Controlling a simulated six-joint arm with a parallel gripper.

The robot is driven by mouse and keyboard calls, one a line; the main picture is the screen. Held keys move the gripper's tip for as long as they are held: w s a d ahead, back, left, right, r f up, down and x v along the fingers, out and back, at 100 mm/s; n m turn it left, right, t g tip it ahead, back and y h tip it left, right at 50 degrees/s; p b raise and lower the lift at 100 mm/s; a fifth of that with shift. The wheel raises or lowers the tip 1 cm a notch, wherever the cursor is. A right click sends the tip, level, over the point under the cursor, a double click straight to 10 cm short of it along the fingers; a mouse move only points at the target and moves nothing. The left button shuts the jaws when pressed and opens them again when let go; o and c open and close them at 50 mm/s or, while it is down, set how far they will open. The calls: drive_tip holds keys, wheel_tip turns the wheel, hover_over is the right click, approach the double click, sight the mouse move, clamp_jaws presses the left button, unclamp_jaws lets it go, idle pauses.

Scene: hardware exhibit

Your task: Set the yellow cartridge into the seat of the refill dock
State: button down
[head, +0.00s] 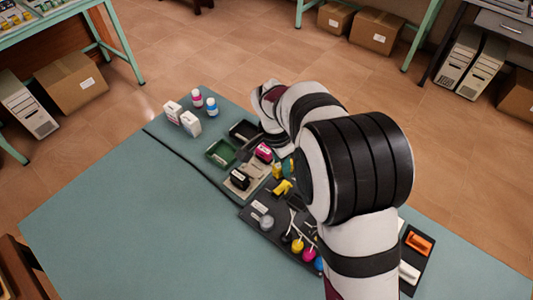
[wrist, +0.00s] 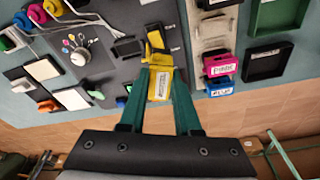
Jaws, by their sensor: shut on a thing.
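My gripper (wrist: 161,85) is shut on the yellow cartridge (wrist: 160,88), with a green finger on each side and a white label facing the wrist camera. In the head view the cartridge (head: 277,171) shows just left of my arm, which hides part of the area. A dark grey board, apparently the refill dock (wrist: 105,20), lies left of the cartridge in the wrist view. A yellow angular part (wrist: 156,42) stands at its edge, just beyond the cartridge; it also shows in the head view (head: 283,187). I cannot clearly make out the seat or whether the cartridge touches anything.
A magenta cartridge (wrist: 220,66) and a cyan one (wrist: 219,87) stand close on the right in the wrist view. A green tray (head: 220,153), white boxes (head: 190,123) and small bottles (head: 212,106) stand farther back. The table's left front (head: 140,230) is clear.

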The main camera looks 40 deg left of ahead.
drive_tip(key=d+m+g+h, duration=0.15)
drive_tip(key=d+m, duration=0.45)
drive_tip(key=m, duration=0.8)
drive_tip(key=shift+s+f, duration=0.15)
drive_tip(key=shift+f, duration=1.25)
drive_tip(key=shift+s+f, duration=0.15)
drive_tip(key=shift+f, duration=1.25)
drive_tip(key=shift+f, duration=0.6)
drive_tip(key=shift+c, duration=0.7)
unclamp_jaws()
wheel_tip(320, 180, up, 8)
drive_tip(key=shift+f, duration=0.25)
